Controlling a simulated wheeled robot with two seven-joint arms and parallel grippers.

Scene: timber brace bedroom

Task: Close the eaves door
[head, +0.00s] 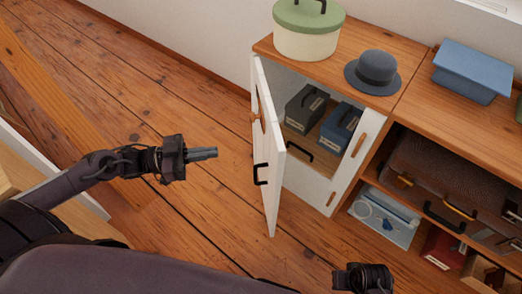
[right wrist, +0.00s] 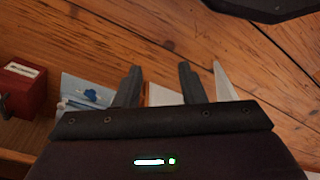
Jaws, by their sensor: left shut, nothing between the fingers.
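The white eaves door (head: 270,160) stands open, swung out from the left side of the low cabinet. It has a black handle (head: 261,174) and a wooden piece above it. The cabinet opening shows a dark box (head: 306,107) and a blue box (head: 339,128) inside. My left gripper (head: 212,153) is shut and empty, left of the door and apart from it. My right gripper (head: 363,279) is at the bottom edge, right of the door, its fingers hidden there. The right wrist view shows its two fingers (right wrist: 158,78) apart with nothing clearly held.
A green-lidded cream box (head: 308,34) and a grey hat (head: 374,72) stand on the cabinet top, with a blue box (head: 472,70) further right. Open shelves at right hold a brown suitcase (head: 440,178). The plank floor (head: 190,90) left of the door is clear.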

